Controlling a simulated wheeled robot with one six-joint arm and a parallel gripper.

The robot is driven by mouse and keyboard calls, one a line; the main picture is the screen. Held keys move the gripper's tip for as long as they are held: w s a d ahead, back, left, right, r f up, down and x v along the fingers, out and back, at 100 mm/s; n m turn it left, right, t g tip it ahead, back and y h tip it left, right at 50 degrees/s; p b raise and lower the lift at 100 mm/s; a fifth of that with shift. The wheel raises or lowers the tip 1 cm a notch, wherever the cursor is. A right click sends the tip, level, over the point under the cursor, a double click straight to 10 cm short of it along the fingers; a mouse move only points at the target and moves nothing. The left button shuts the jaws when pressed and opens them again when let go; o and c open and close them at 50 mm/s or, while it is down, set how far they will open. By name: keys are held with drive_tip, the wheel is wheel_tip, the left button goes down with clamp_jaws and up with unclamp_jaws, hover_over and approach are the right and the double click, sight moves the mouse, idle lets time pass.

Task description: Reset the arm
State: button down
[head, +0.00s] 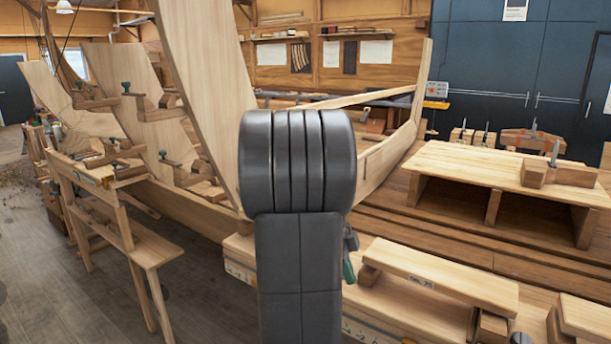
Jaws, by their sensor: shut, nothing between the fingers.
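My own dark grey arm stands upright in the middle of the head view, with a rounded, ribbed joint on top and a flat link below it. It hides part of the hull and bench behind it. My gripper and its fingertips do not show in this view. I cannot see whether anything is near the gripper.
A wooden hull (205,212) with tall planks and clamps fills the left and middle. A trestle (150,255) stands at left. A low wooden bench (500,170) and short board (440,278) lie at right. Dark cabinets (500,70) stand behind. Floor (45,270) is open at lower left.

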drive_tip(key=shift+d+r+n+t+p, duration=0.1)
drive_tip(key=shift+d+n+t+p, duration=0.2)
drive_tip(key=shift+d+n, duration=0.55)
drive_tip(key=shift+w+d+r+n+t+p, duration=0.1)
drive_tip(key=shift+w+d+n+t+p, duration=0.1)
drive_tip(key=shift+d+n+p, duration=0.3)
drive_tip(key=shift+w+d+n+t+p, duration=0.1)
drive_tip(key=shift+d+n+t+p, duration=0.2)
drive_tip(key=shift+n, duration=0.35)
drive_tip(key=shift+w+d+f+n+p, duration=0.2)
drive_tip(key=shift+w+d+n+p, duration=0.25)
drive_tip(key=shift+n+p, duration=0.4)
